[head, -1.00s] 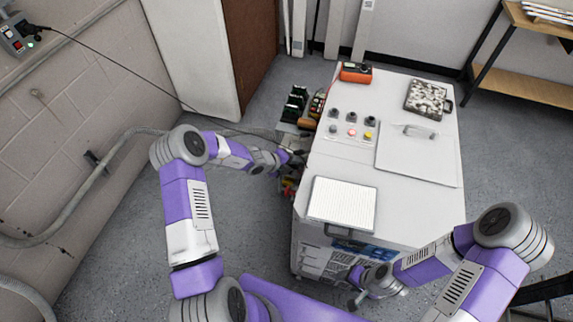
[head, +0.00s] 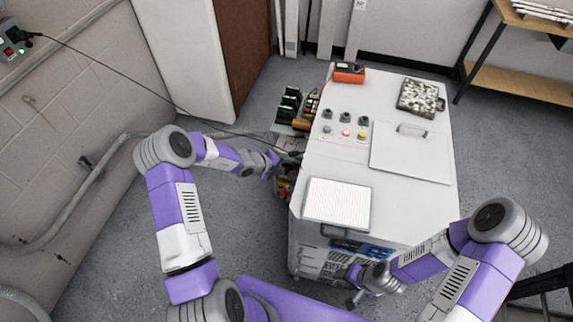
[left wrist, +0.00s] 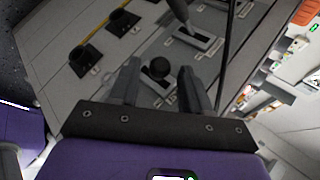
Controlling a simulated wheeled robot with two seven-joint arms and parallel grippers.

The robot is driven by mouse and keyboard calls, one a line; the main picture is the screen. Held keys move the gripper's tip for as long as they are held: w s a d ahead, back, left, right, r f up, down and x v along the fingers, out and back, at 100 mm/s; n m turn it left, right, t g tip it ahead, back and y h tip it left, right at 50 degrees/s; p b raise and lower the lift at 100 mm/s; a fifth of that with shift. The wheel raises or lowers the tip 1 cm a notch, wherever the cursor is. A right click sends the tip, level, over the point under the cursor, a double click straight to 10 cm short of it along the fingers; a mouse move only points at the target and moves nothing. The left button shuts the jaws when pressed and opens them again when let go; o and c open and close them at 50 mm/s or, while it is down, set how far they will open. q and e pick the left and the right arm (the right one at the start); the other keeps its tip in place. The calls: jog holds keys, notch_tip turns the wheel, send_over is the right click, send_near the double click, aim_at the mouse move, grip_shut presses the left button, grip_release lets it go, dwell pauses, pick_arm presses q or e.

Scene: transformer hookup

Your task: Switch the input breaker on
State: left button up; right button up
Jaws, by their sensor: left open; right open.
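In the left wrist view, a round black knob (left wrist: 158,68) shows between the two fingers of my left gripper (left wrist: 158,82). The fingers are spread, and I cannot tell if they touch the knob. Beyond it, a grey lever (left wrist: 180,12) stands in a pale slotted plate (left wrist: 193,39). No label is readable, so I cannot tell which one is the input breaker. In the head view my left gripper (head: 274,161) is at the left side of the white cabinet (head: 400,210). My right gripper (head: 356,298) is open and empty by the cabinet's front.
Black sockets (left wrist: 84,58) line the panel in the left wrist view, and a dark cable passes beside the lever. A black cable (head: 120,75) runs from the wall outlet.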

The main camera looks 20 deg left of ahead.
pick_arm(q)
jog(key=p+v, duration=0.1)
jog(key=v, duration=0.4)
dwell(0.4)
